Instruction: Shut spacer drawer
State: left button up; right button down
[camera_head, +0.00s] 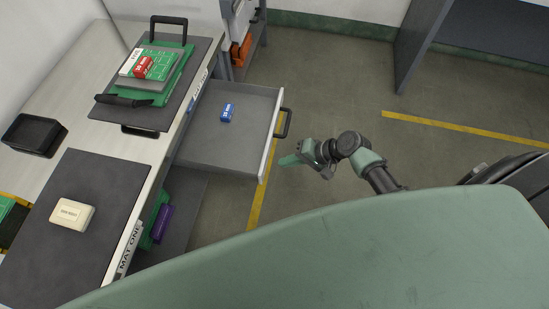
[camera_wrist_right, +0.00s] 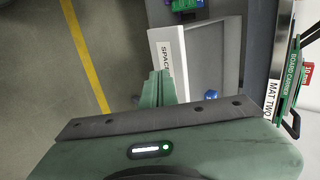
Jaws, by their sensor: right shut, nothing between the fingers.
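The spacer drawer (camera_head: 215,147) is pulled out from the bench, with its white front and dark handle (camera_head: 284,123) facing right in the head view. A small blue block (camera_head: 227,113) lies inside it. My right gripper (camera_head: 283,160) is shut and empty, just outside the drawer front near its lower end, below the handle in the picture. In the right wrist view, the closed fingers (camera_wrist_right: 158,88) overlap the labelled white drawer front (camera_wrist_right: 168,55); contact cannot be told. The blue block (camera_wrist_right: 211,95) is partly visible there. My left gripper is not in view.
The bench (camera_head: 82,100) carries two dark mats, one with a green board stack (camera_head: 160,72), the other with a cream box (camera_head: 72,214). A black tray (camera_head: 34,134) stands at the back edge.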

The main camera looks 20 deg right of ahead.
aim_at(265, 161)
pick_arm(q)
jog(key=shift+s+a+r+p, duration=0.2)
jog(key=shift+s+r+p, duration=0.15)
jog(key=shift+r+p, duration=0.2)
pick_arm(e)
jog(key=shift+w+a+f, duration=0.1)
jog(key=shift+w+a, duration=0.5)
jog(key=shift+a, duration=0.25)
jog(key=shift+w+a, duration=0.55)
jog(key=shift+a, duration=0.25)
